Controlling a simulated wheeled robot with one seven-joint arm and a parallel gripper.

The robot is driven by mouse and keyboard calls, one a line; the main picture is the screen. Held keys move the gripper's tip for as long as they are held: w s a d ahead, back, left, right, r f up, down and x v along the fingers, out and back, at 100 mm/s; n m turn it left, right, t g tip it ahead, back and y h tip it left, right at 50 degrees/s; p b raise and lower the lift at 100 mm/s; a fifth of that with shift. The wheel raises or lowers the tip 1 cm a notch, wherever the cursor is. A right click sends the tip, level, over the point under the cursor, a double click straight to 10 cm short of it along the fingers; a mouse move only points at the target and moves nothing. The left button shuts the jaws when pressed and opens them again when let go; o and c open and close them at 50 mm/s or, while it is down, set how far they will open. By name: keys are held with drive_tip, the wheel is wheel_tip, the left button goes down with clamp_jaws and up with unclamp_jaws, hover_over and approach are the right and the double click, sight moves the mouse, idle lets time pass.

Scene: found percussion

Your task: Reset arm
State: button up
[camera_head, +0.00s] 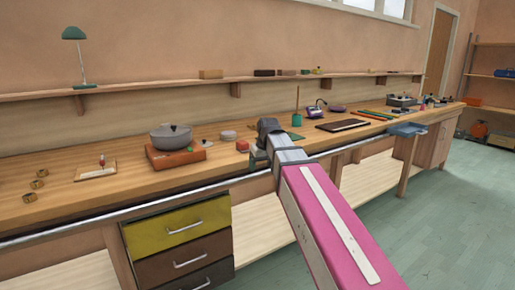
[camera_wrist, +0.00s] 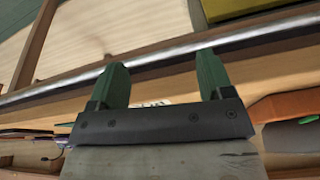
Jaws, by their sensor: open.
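My arm (camera_head: 325,215), with pink and grey links, reaches from the lower right over the front edge of the workbench (camera_head: 110,195) in the head view. Its dark wrist end is above the bench edge; the fingers cannot be made out there. In the wrist view my gripper (camera_wrist: 162,77) shows two green fingers spread apart with nothing held between them. Behind the fingers are the metal rail (camera_wrist: 150,58) and the bench edge. I cannot tell how far the fingertips are from the rail.
A grey lidded pot (camera_head: 171,136) stands on an orange-red base (camera_head: 163,157) left of my wrist. A green holder (camera_head: 297,120) and a dark board (camera_head: 342,125) lie beyond. Drawers (camera_head: 178,232) are below; the floor (camera_head: 455,215) at right is clear.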

drive_tip(key=s+d+f+m+g, duration=0.1)
drive_tip(key=s+d+f, duration=0.4)
drive_tip(key=f, duration=0.5)
drive_tip(key=s+d+f+m+g+h, duration=0.1)
drive_tip(key=s+d+f, duration=0.4)
drive_tip(key=f, duration=0.6)
drive_tip(key=s+d+f+m, duration=0.2)
drive_tip(key=s+d+f, duration=0.3)
drive_tip(key=f, duration=0.6)
drive_tip(key=shift+s+d+m+g+h, duration=0.3)
drive_tip(key=shift+d+m+g, duration=0.1)
drive_tip(key=shift+d, duration=0.85)
drive_tip(key=shift+o, duration=0.2)
